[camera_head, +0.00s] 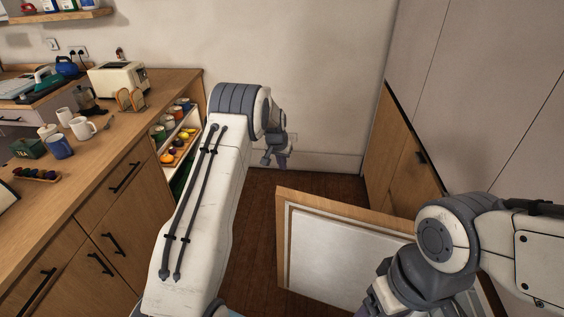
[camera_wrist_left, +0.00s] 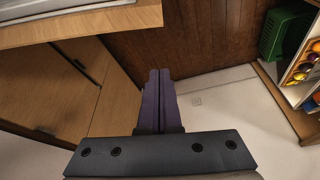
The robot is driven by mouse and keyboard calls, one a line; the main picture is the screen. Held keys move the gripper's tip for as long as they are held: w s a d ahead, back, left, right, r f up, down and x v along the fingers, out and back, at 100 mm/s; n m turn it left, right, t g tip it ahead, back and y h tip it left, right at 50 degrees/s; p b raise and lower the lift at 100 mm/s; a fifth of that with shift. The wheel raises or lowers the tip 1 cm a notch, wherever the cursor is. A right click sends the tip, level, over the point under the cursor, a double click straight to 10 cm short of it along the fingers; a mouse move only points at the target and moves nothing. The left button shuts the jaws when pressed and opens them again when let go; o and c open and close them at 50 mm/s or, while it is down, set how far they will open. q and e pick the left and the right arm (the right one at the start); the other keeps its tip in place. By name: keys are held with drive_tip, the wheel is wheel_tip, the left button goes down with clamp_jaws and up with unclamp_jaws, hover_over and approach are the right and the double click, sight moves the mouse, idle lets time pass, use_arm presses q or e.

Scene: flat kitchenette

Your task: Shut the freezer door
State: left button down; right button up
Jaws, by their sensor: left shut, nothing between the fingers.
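The freezer door (camera_head: 335,256) stands open at the lower middle of the head view, with a wooden edge and a white inner face. Its right part is hidden behind my right arm. In the left wrist view a wood-edged panel with a pale inner face, apparently the same door (camera_wrist_left: 90,28), crosses the upper left. My left gripper (camera_head: 281,161) is shut and empty, beyond the door's free edge and apart from it; its closed fingers (camera_wrist_left: 160,88) point over the floor. My right gripper (camera_head: 374,301) is partly in view at the bottom, its fingers unclear. The freezer's inside is hidden.
A wooden counter (camera_head: 112,142) with mugs and a toaster (camera_head: 118,78) runs along the left. An open shelf unit (camera_head: 187,134) with fruit and cans ends it. Tall cabinets (camera_head: 483,85) stand at right. Brown floor (camera_head: 255,215) lies clear between, up to the wall.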

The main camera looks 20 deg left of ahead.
use_arm(q)
wheel_tip(320, 180, down, 6)
drive_tip(key=s+p, duration=0.2)
drive_tip(key=p, duration=0.2)
idle(0.3)
drive_tip(key=shift+d, duration=0.1)
